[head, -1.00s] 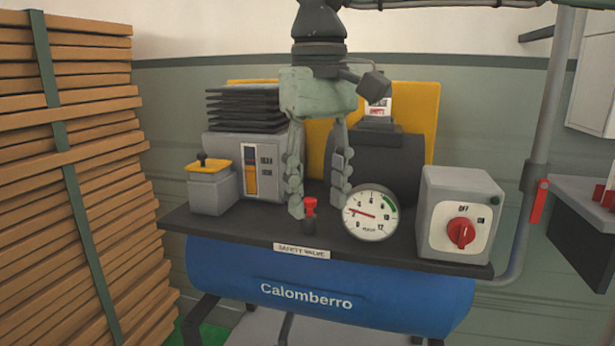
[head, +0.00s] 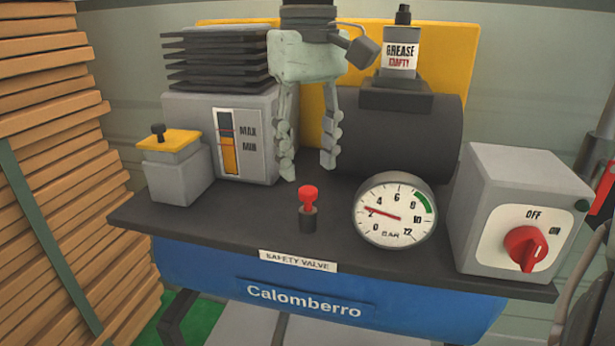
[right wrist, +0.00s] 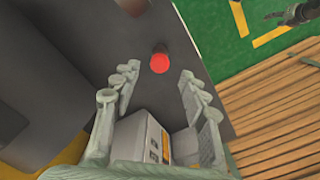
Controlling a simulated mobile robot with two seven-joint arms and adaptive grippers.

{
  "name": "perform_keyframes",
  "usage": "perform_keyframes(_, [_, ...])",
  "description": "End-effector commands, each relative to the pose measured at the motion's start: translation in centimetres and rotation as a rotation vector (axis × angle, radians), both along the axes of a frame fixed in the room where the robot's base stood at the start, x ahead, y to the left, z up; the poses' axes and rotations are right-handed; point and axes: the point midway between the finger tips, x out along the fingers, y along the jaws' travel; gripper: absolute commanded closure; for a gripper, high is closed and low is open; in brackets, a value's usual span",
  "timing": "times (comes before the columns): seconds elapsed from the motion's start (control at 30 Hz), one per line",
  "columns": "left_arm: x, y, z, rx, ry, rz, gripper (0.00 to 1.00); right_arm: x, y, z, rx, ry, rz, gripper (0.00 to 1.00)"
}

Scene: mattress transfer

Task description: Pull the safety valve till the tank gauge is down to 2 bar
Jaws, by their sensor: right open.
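The safety valve (head: 308,195) has a red knob on a dark stem and stands upright on the dark top plate, above its label (head: 298,261). The tank gauge (head: 395,211) is a round white dial to the right of the valve; its red needle points at about 2 bar. My right gripper (head: 308,172) is open and empty, its fingers pointing down. In the head view its fingertips show just above the knob, apart from it. In the right wrist view, the red knob (right wrist: 160,63) lies beyond the open fingertips (right wrist: 159,80).
A grey box with a red rotary switch (head: 525,247) stands right of the gauge. A yellow-lidded box (head: 170,140) and a finned unit with a level gauge (head: 228,142) stand left. Behind is a dark cylinder with a grease can (head: 400,52). Stacked planks (head: 50,90) are at far left.

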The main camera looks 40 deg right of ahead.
Motion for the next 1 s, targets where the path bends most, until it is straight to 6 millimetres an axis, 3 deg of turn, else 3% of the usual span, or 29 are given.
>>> perform_keyframes(0.23, [-0.1, -0.1, 0.6, 0.001, -0.003, -0.002, 0.43, 0.0, 0.0, -3.4, 0.0, 0.0, 0.0, 0.56])
perform_keyframes(0.6, [0.1, -0.3, 0.9, 0.0, -0.007, -0.004, 0.43, 0.0, 0.0, -4.2, 0.0, -0.001, -0.001, 0.56])
perform_keyframes(0.97, [0.4, -0.3, 0.8, 0.0, -0.01, -0.006, 0.43, 0.0, 0.0, -4.1, 0.0, -0.001, -0.001, 0.99])
perform_keyframes(1.0, [0.4, -0.3, 0.8, 0.0, -0.01, -0.006, 0.43, 0.0, 0.0, -4.1, 0.0, -0.001, -0.001, 1.0])
